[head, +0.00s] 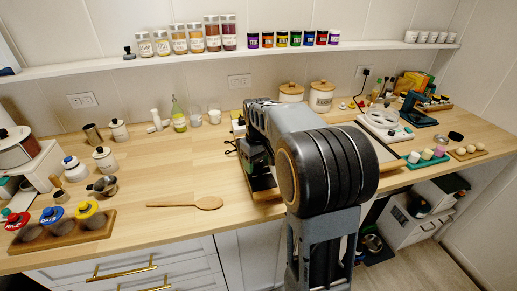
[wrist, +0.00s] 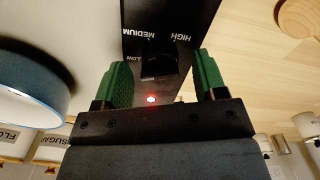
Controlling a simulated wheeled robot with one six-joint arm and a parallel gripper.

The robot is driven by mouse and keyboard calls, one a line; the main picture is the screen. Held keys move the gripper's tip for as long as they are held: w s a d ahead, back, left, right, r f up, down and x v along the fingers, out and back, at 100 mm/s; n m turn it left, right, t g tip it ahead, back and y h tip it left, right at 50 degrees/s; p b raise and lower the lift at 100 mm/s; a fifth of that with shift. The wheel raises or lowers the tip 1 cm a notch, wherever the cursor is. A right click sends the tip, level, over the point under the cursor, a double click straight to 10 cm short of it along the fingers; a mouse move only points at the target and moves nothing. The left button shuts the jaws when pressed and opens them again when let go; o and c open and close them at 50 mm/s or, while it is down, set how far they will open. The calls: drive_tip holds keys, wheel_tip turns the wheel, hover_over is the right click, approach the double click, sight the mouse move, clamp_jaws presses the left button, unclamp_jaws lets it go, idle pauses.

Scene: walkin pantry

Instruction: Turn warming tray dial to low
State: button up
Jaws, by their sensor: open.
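The warming tray's black control panel (head: 266,194) shows partly past my arm in the head view. In the wrist view the panel (wrist: 132,12) appears upside down, with HIGH, MEDIUM and LOW labels. The black dial (wrist: 160,66) sits by the LOW label, and a red light (wrist: 151,99) glows near it. The dial's pointer is too dark to read. My gripper (wrist: 163,75) is open, its green fingers on either side of the dial with visible gaps. I cannot tell its exact height over the dial. In the head view my arm hides much of the tray.
A wooden spoon (head: 187,203) lies left of the tray on open counter. A white, blue-rimmed round vessel (wrist: 30,95) is close beside my gripper in the wrist view. Lidded canisters (head: 321,97) stand behind.

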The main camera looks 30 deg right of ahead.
sight(258, 163)
wheel_tip(258, 163, up, 13)
drive_tip(key=p, duration=0.1)
idle(0.3)
idle(0.4)
wheel_tip(258, 163, down, 4)
drive_tip(key=shift+a+r+m+t, duration=0.1)
drive_tip(key=shift+m+t, duration=0.2)
drive_tip(key=shift+m, duration=0.5)
drive_tip(key=s+a+f+t+p, duration=0.1)
drive_tip(key=s+a, duration=0.3)
drive_tip(key=s, duration=0.4)
drive_tip(key=s+a+f+t+p, duration=0.1)
drive_tip(key=s+a+f, duration=0.3)
drive_tip(key=s, duration=0.4)
drive_tip(key=shift+a+f+t+p, duration=0.3)
drive_tip(key=shift+a+t, duration=0.2)
drive_tip(key=shift+a, duration=0.2)
